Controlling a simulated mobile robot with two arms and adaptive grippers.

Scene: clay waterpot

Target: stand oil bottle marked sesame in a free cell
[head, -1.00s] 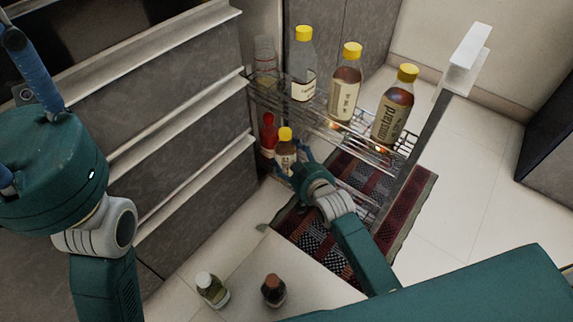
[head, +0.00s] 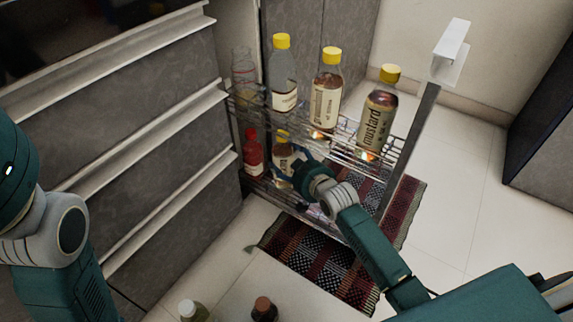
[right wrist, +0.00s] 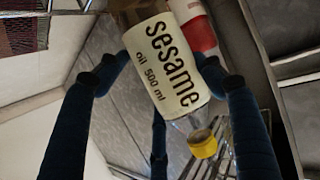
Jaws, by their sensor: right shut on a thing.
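The sesame oil bottle (head: 282,160), with a yellow cap and cream label, is at the lower tier of the pull-out wire rack (head: 345,148). The right wrist view shows its label (right wrist: 174,65) reading "sesame oil 500 ml", cap pointing down in that picture. My right gripper (head: 297,168) is shut on this bottle, its blue fingers on both sides. The bottle looks roughly upright, just right of a red bottle (head: 253,157). I cannot tell whether its base touches the shelf. The lower tier right of it is largely hidden by my gripper. My left gripper is out of view.
The upper tier holds a clear-topped bottle (head: 283,75), another yellow-capped bottle (head: 325,95), a mustard bottle (head: 378,115) and an empty-looking glass bottle (head: 243,75). A white-capped bottle (head: 193,311) and a brown-capped bottle (head: 264,309) stand at the bottom edge. A rug (head: 310,257) lies below.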

